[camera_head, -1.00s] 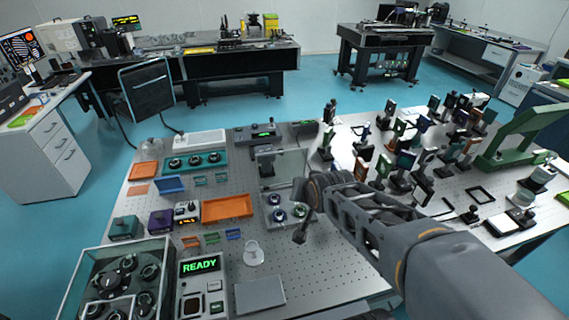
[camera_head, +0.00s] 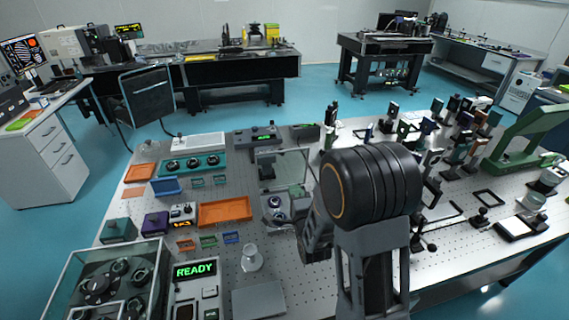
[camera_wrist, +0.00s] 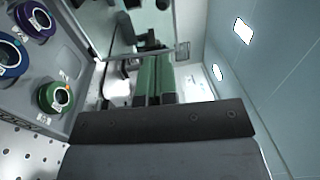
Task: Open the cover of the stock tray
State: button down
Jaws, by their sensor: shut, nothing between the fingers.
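The stock tray (camera_head: 265,214) is a grey tray on the near optical table, partly hidden by my arm in the head view. In the wrist view the tray (camera_wrist: 75,72) is at the left, with purple (camera_wrist: 35,20), blue (camera_wrist: 10,55) and green (camera_wrist: 57,97) ringed round parts. Its clear cover (camera_head: 292,168) appears raised, standing up at the tray's back side. My gripper (camera_wrist: 157,62) shows in the wrist view with its fingers together and empty, beside the tray. I cannot tell whether it touches the cover.
An orange bin (camera_head: 225,211) lies left of the tray. Many upright optic mounts crowd the table's right side, with a green arched frame (camera_head: 525,140) beyond.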

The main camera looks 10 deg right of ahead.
aim_at(283, 155)
jog(key=w+p, duration=0.1)
jog(key=w, duration=0.3)
jog(key=w+r+p, duration=0.1)
jog(key=w+p, duration=0.1)
jog(key=w, duration=0.1)
jog(key=w+p, duration=0.1)
jog(key=w, duration=0.3)
jog(key=shift+w+r, duration=0.25)
jog(key=shift+w, duration=0.1)
jog(key=shift+w+p, duration=0.6)
jog(key=shift+w, duration=0.4)
jog(key=shift+w+r, duration=0.1)
jog(key=shift+w, duration=0.35)
jog(key=w+g+b, duration=0.2)
jog(key=shift+w, duration=0.4)
jog(key=shift+w+b, duration=0.35)
jog(key=shift+b, duration=0.5)
jog(key=shift+w+r, duration=0.2)
jog(key=shift+w, duration=0.15)
jog(key=shift+b, duration=0.3)
